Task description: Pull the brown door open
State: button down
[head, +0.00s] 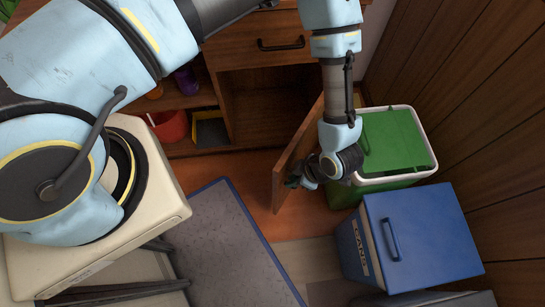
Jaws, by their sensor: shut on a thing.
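The brown door (290,158) is part of the wooden cabinet and stands swung well out from it. The cabinet compartment (262,100) behind it shows open and dark inside. My gripper (294,181) is at the door's outer free edge, low in the middle of the head view. It is shut on the door, most likely at its handle, but the handle and fingertips are small and partly hidden by my wrist. My arm comes down from the top, over the door's right side.
A green bin with a white rim (428,148) stands just right of the door. A blue box (428,235) is in front of it. Open shelves hold a red bowl (172,127). A grey mat (235,250) lies left of the door; a wood-panelled wall is at right.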

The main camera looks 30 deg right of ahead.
jog(key=shift+n, duration=0.7)
jog(key=shift+s+d, duration=0.6)
jog(key=shift+s, duration=0.3)
jog(key=shift+s+d, duration=0.55)
jog(key=shift+s, duration=0.35)
jog(key=c, duration=1.2)
grip_release()
jog(key=shift+o, duration=0.2)
jog(key=v, duration=1)
jog(key=shift+d+r, duration=0.3)
jog(key=shift+r, duration=0.1)
